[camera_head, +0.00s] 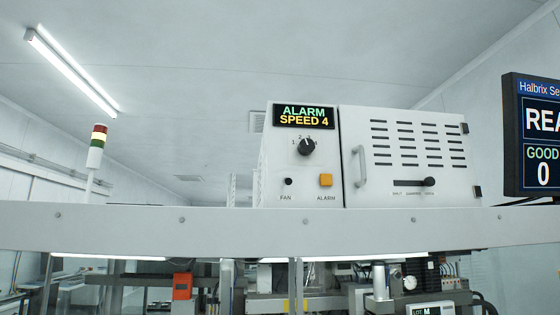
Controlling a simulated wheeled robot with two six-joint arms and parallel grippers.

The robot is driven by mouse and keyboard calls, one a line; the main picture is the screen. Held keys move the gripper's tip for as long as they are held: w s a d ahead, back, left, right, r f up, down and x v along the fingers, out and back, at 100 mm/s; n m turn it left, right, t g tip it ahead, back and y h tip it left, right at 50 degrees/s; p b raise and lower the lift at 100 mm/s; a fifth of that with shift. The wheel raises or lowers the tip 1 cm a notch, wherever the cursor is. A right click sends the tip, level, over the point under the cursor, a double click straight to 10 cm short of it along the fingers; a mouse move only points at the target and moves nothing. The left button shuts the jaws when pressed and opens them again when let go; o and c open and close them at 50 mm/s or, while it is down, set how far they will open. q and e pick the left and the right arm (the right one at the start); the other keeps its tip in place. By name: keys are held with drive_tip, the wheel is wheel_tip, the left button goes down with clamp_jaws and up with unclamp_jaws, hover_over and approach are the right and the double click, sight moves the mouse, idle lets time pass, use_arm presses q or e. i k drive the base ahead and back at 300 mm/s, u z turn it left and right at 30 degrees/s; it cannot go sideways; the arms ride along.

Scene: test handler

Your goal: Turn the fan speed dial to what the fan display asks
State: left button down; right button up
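The fan display (303,116) in the head view reads "ALARM" in green and "SPEED 4" in yellow. Below it is the black fan speed dial (306,147), a round knob with small numbers around its top. The number its pointer is at is too small to tell. Neither of my grippers shows in this view.
Right of the dial panel is a vented door (412,160) with a grey handle (360,166) and a black slider (428,182). A horizontal beam (120,222) runs below. A dark screen (535,135) is at right, a signal tower (97,146) at left.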

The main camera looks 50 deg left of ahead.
sight(307, 146)
drive_tip(key=u, duration=1.1)
